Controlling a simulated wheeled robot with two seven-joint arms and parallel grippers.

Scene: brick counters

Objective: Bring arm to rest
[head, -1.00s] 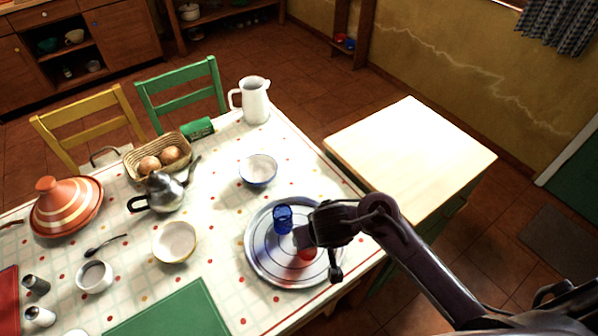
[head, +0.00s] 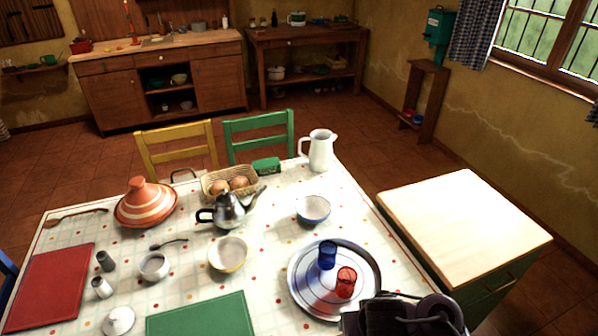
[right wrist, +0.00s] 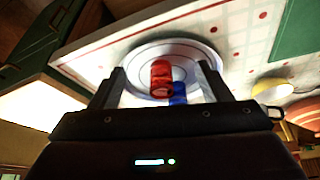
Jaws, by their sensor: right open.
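My right arm (head: 405,315) shows at the bottom edge of the head view, at the near side of the tray; its fingertips are not clear there. In the right wrist view my right gripper (right wrist: 165,88) is open, with its two fingers apart and nothing between them held. Beyond the fingers a red glass (right wrist: 160,75) and a blue glass (right wrist: 179,93) stand on the round metal tray. In the head view the red glass (head: 346,282) and blue glass (head: 327,254) stand upright on the tray (head: 300,297), close together. My left gripper is out of view.
The table holds a blue-rimmed bowl (head: 313,209), a teapot (head: 228,212), a bread basket (head: 218,180), a white pitcher (head: 320,150), a tagine (head: 146,205) and a yellow-rimmed bowl (head: 228,254). A bare-topped wooden cabinet (head: 465,225) stands to the right. Chairs stand behind the table.

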